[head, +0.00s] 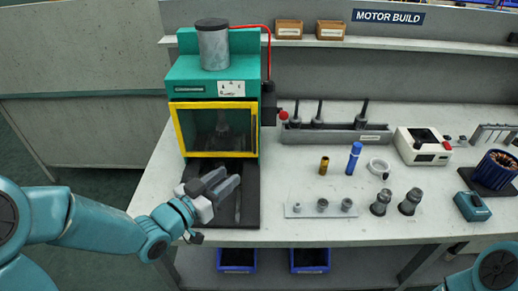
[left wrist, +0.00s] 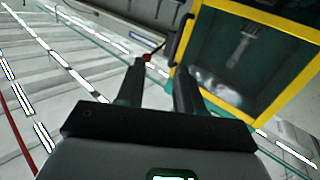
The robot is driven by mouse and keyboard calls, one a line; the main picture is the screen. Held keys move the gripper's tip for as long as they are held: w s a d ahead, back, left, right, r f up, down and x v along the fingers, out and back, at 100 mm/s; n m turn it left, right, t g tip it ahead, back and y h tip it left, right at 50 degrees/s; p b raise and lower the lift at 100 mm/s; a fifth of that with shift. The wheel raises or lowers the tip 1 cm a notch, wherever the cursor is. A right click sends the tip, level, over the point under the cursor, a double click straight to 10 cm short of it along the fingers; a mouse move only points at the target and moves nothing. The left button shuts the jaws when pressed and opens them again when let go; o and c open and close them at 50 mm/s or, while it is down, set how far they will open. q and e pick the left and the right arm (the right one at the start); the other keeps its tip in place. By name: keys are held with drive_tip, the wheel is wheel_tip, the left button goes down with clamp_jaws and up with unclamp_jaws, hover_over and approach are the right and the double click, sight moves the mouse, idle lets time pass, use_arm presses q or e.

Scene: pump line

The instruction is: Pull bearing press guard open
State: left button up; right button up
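The bearing press (head: 212,75) is a green cabinet with a grey cylinder on top. Its guard (head: 214,154) is a clear panel in a yellow frame, closed across the front opening. The guard also shows in the left wrist view (left wrist: 262,17), at the upper right. My left gripper (head: 228,181) is open and empty, in front of and below the guard, over the dark press base. Its two fingers (left wrist: 160,72) stand apart in the left wrist view, clear of the frame. My right arm's edge shows at the lower right of the head view; its gripper is out of view.
A red knob (head: 283,115) sits at the press's right side. A grey rack (head: 335,135) with upright tools stands behind. A brass sleeve (head: 324,165), a blue bottle (head: 353,158) and grey parts stand on the bench to the right. Bench in front of the rack is partly clear.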

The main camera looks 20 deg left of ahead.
use_arm(q)
drive_tip(key=w+d+t, duration=0.1)
drive_tip(key=w+d, duration=0.1)
drive_tip(key=w, duration=1.3)
drive_tip(key=shift+r+y, duration=0.25)
drive_tip(key=shift+y, duration=0.15)
use_arm(e)
drive_tip(key=shift+s+d+f, duration=0.1)
drive_tip(key=shift+s+f, duration=0.05)
drive_tip(key=shift+f, duration=0.15)
use_arm(q)
drive_tip(key=shift+d, duration=0.1)
clamp_jaws()
idle(0.5)
